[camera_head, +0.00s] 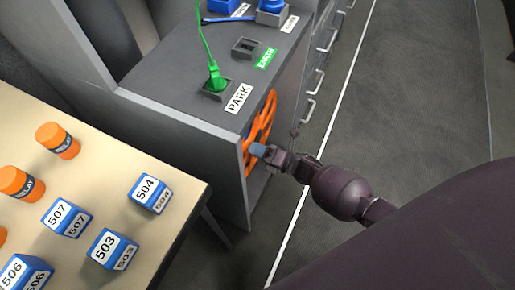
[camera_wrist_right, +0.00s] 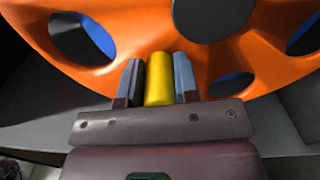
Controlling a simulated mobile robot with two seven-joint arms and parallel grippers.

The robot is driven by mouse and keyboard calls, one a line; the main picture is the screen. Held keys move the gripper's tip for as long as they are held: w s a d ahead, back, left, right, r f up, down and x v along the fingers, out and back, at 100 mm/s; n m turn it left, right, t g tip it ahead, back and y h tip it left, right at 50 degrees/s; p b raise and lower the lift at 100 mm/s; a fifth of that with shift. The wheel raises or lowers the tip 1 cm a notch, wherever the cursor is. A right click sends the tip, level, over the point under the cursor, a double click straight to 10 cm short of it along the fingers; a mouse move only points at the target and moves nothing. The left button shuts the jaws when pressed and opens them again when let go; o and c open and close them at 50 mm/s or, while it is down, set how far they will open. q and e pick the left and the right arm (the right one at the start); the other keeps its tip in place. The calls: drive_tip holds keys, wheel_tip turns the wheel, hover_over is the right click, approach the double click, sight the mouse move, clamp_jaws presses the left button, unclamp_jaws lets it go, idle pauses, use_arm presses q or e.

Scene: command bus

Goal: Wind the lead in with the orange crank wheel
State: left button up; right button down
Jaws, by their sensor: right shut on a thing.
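The orange crank wheel (camera_head: 262,125) is upright on the right side of the grey cabinet. It fills the top of the right wrist view (camera_wrist_right: 130,22), with a dark hub (camera_wrist_right: 212,15). My right gripper (camera_head: 262,152) is at the wheel's lower near rim. In the right wrist view its two fingers (camera_wrist_right: 158,88) are shut on the yellow crank handle (camera_wrist_right: 159,68), one on each side. The green lead (camera_head: 203,35) rises from a green plug (camera_head: 214,78) in the socket by the PARK label (camera_head: 238,98). My left gripper is not in view.
An empty socket (camera_head: 245,47) stands by the EARTH label (camera_head: 266,58). Blue plugs (camera_head: 272,7) are at the cabinet's far end. A table (camera_head: 120,155) at left holds numbered blue blocks (camera_head: 151,193) and orange relay cylinders (camera_head: 57,140). Open floor (camera_head: 420,80) lies to the right.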

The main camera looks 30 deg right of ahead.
drive_tip(key=shift+w+d+r+m+p, duration=0.2)
drive_tip(key=shift+r+m, duration=0.2)
drive_tip(key=shift+m, duration=0.35)
drive_tip(key=shift+w+d+r+m+p, duration=0.15)
drive_tip(key=shift+r+m, duration=0.2)
drive_tip(key=shift+m, duration=0.4)
drive_tip(key=shift+s, duration=0.1)
drive_tip(key=c, duration=1.1)
unclamp_jaws()
drive_tip(key=shift+d, duration=0.1)
drive_tip(key=shift+p+v, duration=0.65)
drive_tip(key=shift+v, duration=4.75)
drive_tip(key=shift+o, duration=0.3)
